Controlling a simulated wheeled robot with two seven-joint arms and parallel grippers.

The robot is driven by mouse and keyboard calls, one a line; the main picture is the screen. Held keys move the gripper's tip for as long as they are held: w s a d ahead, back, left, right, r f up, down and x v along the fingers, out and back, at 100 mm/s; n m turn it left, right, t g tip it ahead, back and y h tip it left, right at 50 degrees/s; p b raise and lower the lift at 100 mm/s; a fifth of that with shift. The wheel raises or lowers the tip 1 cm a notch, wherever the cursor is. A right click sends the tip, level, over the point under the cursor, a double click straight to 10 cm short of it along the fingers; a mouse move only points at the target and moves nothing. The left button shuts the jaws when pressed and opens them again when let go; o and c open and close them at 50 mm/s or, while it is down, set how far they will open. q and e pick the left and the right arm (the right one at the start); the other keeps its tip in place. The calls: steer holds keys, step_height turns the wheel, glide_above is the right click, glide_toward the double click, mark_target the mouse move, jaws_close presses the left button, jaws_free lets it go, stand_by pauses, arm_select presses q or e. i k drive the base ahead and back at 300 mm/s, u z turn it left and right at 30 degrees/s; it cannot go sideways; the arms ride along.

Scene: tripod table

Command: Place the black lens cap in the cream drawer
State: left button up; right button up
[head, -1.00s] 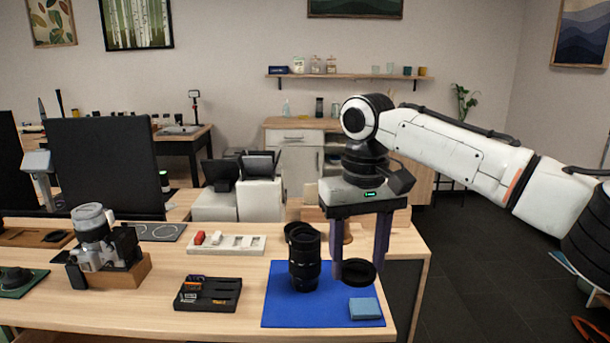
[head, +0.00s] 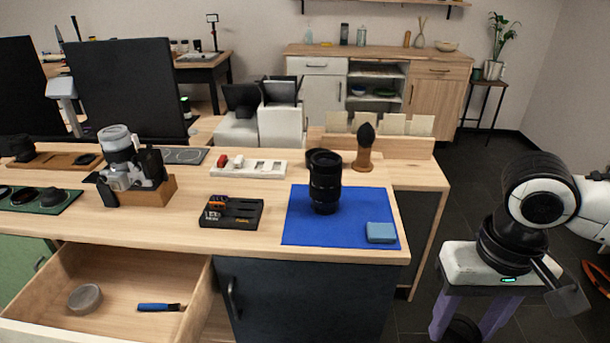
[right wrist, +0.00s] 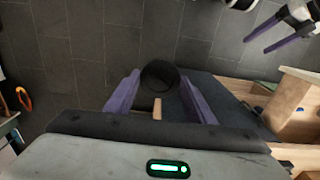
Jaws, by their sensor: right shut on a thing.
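The black lens cap (head: 462,328) is a dark round disc between the purple fingers of my right gripper (head: 475,318), low at the right, off the table's right end. In the right wrist view the cap (right wrist: 160,75) sits between the fingertips, above dark floor. The cream drawer (head: 35,328) stands pulled open below the table's front edge at lower left, far from my right gripper. It holds a round grey, lidded-looking thing (head: 85,298) and a blue-handled tool (head: 160,307). My left gripper (right wrist: 271,33) shows only in the right wrist view, fingers apart, nothing visible between them.
The table (head: 250,235) carries a black lens (head: 325,182) and blue cloth (head: 380,232) on a blue mat (head: 305,232), a black tray (head: 232,213) and a camera (head: 125,172). A dark cabinet (head: 310,300) stands right of the drawer.

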mark_target(116, 323)
steer(key=u, duration=0.5)
steer(key=k, duration=0.6)
steer(key=u, duration=1.45)
steer(key=i, duration=1.5)
steer(key=z, duration=0.8)
